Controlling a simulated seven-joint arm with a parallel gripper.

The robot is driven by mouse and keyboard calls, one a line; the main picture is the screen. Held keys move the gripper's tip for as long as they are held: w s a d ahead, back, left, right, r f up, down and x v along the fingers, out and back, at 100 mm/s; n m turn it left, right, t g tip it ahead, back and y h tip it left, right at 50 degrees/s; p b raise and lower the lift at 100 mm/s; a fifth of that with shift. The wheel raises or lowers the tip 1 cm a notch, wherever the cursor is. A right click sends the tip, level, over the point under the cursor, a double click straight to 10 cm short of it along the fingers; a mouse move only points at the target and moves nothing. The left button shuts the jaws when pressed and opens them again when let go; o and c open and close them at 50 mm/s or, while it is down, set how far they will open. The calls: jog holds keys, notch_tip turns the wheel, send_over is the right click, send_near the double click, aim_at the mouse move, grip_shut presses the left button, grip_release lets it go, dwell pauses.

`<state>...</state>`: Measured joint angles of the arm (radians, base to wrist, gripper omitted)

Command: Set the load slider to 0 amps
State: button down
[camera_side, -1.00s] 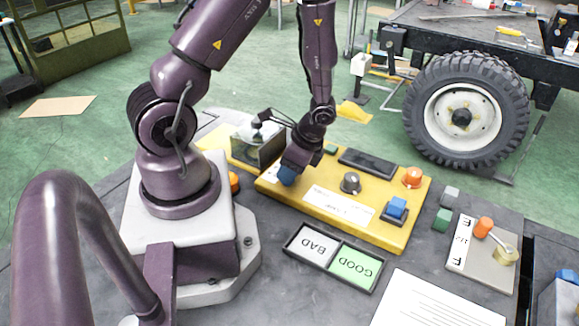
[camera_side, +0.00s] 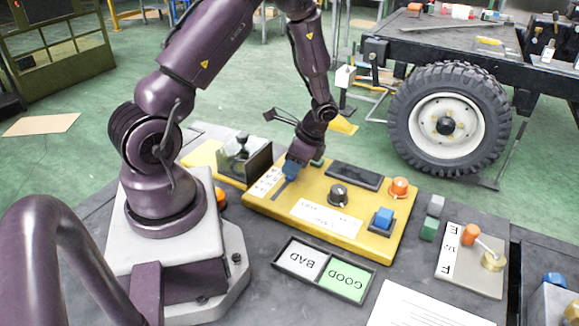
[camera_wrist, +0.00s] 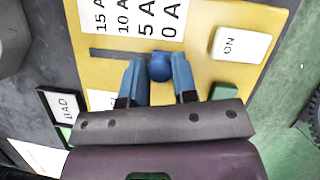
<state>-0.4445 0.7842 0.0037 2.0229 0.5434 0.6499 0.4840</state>
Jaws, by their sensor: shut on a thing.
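The yellow panel (camera_side: 262,203) carries the load slider's slot (camera_side: 281,189) and a white scale (camera_side: 267,181). In the wrist view, the scale (camera_wrist: 133,18) reads 15 A, 10 A, 5 A, 0 A from left to right. In the side view, my gripper (camera_side: 291,171) is low over the slot's far end and hides the knob.
The panel also has a black dial (camera_side: 338,194), a dark display (camera_side: 354,177), an orange button (camera_side: 399,187) and a blue switch (camera_side: 383,216). A BAD/GOOD tray (camera_side: 322,270) lies in front.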

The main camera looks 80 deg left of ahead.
jog(key=shift+w+a, duration=0.2)
jog(key=shift+w, duration=0.05)
jog(key=c, duration=0.9)
grip_release()
jog(key=v, duration=1.3)
jog(key=shift+s+d, duration=0.1)
jog(key=s+d+r+n+t+h, duration=0.1)
jog(key=s+d+r+n+t, duration=0.2)
jog(key=d+r, duration=0.5)
jog(key=s+d+r+n+t+h, duration=0.1)
jog(key=s+d+r+n+t, duration=0.2)
jog(key=s+d+r+t, duration=0.3)
notch_tip(320, 180, up, 4)
jog(key=shift+s+d+t, duration=0.3)
jog(key=shift+s+d, duration=0.85)
jog(key=shift+d, duration=0.05)
